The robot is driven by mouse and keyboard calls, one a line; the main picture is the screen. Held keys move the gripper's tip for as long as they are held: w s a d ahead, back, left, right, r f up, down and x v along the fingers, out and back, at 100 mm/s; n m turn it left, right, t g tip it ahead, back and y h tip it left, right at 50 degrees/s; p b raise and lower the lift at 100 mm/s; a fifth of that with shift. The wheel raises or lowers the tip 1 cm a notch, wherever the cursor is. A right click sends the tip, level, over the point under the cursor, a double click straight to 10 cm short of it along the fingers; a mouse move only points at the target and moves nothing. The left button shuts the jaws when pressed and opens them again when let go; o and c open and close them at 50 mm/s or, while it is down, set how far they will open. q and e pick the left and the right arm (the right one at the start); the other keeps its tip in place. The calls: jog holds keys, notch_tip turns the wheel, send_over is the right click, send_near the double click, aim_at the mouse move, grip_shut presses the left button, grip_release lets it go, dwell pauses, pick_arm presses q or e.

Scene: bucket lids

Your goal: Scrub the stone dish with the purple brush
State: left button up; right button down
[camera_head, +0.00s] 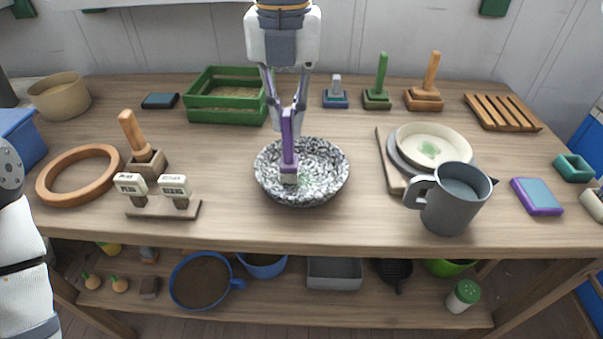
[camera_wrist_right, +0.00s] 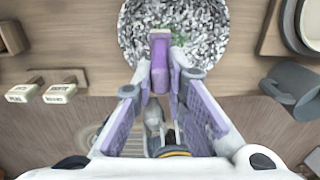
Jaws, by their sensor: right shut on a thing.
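The stone dish (camera_head: 329,168), speckled black and white, sits at the middle of the table; a faint green smear shows on its inside. The purple brush (camera_head: 288,135) stands nearly upright over the dish, its pale bristle head low inside the bowl, left of centre. I cannot tell whether the bristles touch the stone. My right gripper (camera_head: 286,108) reaches down from the top and is shut on the brush's upper handle. In the right wrist view the brush (camera_wrist_right: 160,62) is between the fingertips, with the dish (camera_wrist_right: 207,28) beyond. My left gripper is out of view.
A grey mug (camera_head: 456,205) and a stack of plates (camera_head: 433,146) stand right of the dish. A labelled stand (camera_head: 162,207), wooden-handled brush (camera_head: 138,140) and wooden ring (camera_head: 58,196) are left. A green crate (camera_head: 226,110) is behind. The table in front of the dish is clear.

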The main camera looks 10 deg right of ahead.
jog(key=shift+f, duration=0.45)
jog(key=shift+s+a, duration=0.5)
jog(key=shift+s, duration=0.15)
jog(key=shift+w+d, duration=0.5)
jog(key=shift+w, duration=0.2)
jog(key=shift+w+d, duration=0.5)
jog(key=shift+w, duration=0.15)
jog(key=shift+s, duration=0.15)
